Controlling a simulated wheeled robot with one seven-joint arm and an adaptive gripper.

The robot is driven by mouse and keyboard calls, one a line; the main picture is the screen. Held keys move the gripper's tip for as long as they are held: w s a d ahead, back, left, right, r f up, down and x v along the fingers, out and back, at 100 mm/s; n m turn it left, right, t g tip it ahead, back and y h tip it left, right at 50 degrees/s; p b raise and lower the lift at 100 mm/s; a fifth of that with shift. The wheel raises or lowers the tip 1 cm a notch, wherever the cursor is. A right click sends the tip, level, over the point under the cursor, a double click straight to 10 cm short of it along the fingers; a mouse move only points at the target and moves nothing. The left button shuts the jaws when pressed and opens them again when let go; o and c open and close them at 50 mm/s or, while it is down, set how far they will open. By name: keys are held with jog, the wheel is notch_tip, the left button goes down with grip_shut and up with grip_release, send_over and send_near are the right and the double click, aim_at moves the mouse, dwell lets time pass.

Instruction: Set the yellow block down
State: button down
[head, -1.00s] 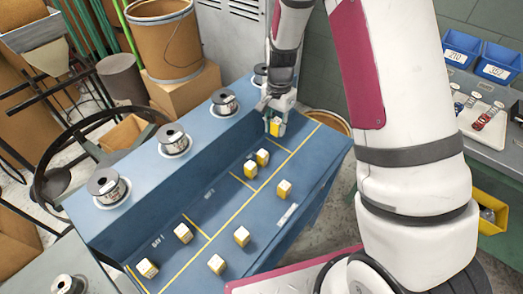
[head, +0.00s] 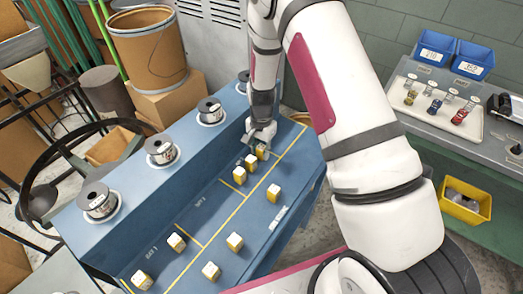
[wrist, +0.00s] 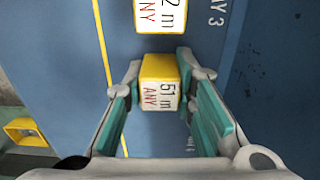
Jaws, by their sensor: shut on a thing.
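The yellow block (wrist: 160,83) is between the fingers of my gripper (wrist: 163,100) in the wrist view. Its pale face reads "51 m ANY". In the head view the held block (head: 262,152) shows below my gripper (head: 261,147), low over the far end of the blue bench's lower surface (head: 225,215). I cannot tell whether it touches the surface. A similar yellow block (wrist: 161,14), marked "2 m ANY", is just ahead in the wrist view, with a small gap between them. In the head view the closest neighbouring block (head: 251,161) stands just left of the held one.
Several other yellow-and-white blocks stand on the bench, such as one to the right (head: 273,193) and one in front (head: 211,271). Wire spools (head: 162,150) line the raised ledge on the left. Yellow lines divide the surface.

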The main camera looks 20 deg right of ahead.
jog(key=shift+f, duration=0.1)
jog(key=c, duration=1.3)
grip_release()
jog(key=shift+c, duration=0.2)
notch_tip(320, 180, up, 13)
jog(key=b, duration=0.1)
notch_tip(320, 180, up, 10)
jog(key=r+n+t, duration=0.1)
jog(key=n, duration=0.1)
send_over(261, 147)
jog(key=s, duration=0.4)
jog(key=s+r+n+t, duration=0.1)
jog(key=s+r+n, duration=0.2)
jog(key=s+r, duration=0.2)
jog(key=s+r+n+t, duration=0.1)
jog(key=s+r+n, duration=0.2)
jog(key=s, duration=0.7)
jog(key=s+r+n+t, duration=0.2)
jog(key=s+r, duration=0.4)
jog(key=s, duration=0.2)
jog(key=shift+s+d+r+n, duration=0.15)
jog(key=shift+r+n, duration=0.15)
jog(key=shift+n, duration=0.1)
